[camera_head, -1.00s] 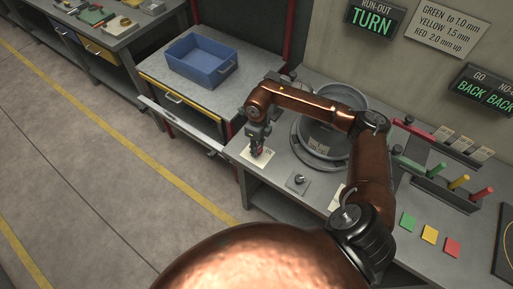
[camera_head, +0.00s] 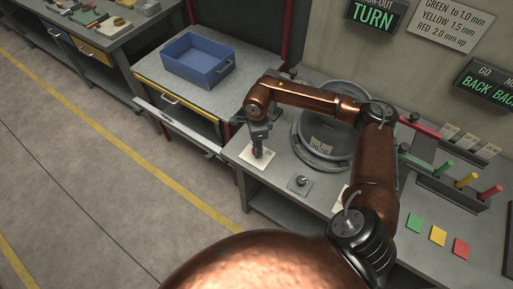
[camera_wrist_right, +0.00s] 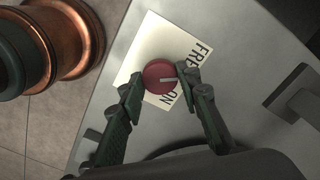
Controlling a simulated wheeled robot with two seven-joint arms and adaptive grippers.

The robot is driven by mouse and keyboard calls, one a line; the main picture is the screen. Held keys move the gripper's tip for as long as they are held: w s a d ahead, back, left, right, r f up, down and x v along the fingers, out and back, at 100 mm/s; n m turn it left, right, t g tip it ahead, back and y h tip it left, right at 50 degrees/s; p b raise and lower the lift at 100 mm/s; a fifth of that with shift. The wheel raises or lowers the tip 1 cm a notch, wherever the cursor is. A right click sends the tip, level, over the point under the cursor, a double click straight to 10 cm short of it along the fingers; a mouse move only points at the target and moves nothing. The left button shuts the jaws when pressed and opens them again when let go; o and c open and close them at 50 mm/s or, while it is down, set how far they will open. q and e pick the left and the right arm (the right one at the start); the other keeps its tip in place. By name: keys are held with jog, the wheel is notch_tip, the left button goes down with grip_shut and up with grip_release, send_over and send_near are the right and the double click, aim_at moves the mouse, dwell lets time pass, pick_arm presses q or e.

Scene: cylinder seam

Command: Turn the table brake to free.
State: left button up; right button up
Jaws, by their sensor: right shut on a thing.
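The table brake is a round red knob (camera_wrist_right: 159,76) with a white pointer line, on a pale label plate (camera_wrist_right: 150,42) printed "FREE" and "ON". In the right wrist view the line points right, roughly between the two words. My right gripper (camera_wrist_right: 160,80) is shut on the knob, with one finger on each side. In the head view the right gripper (camera_head: 257,149) hangs down over the plate (camera_head: 268,161) at the bench's left front corner, hiding most of the knob. My left gripper is in neither view.
A large grey cylinder (camera_head: 316,125) stands on the bench behind my right arm. A small switch plate (camera_head: 300,185) lies right of the brake. Green, yellow and red handles stand at right.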

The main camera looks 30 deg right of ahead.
dwell(0.5)
jog(key=o, duration=1.1)
jog(key=shift+r, duration=0.15)
notch_tip(320, 180, up, 12)
jog(key=shift+f, duration=0.15)
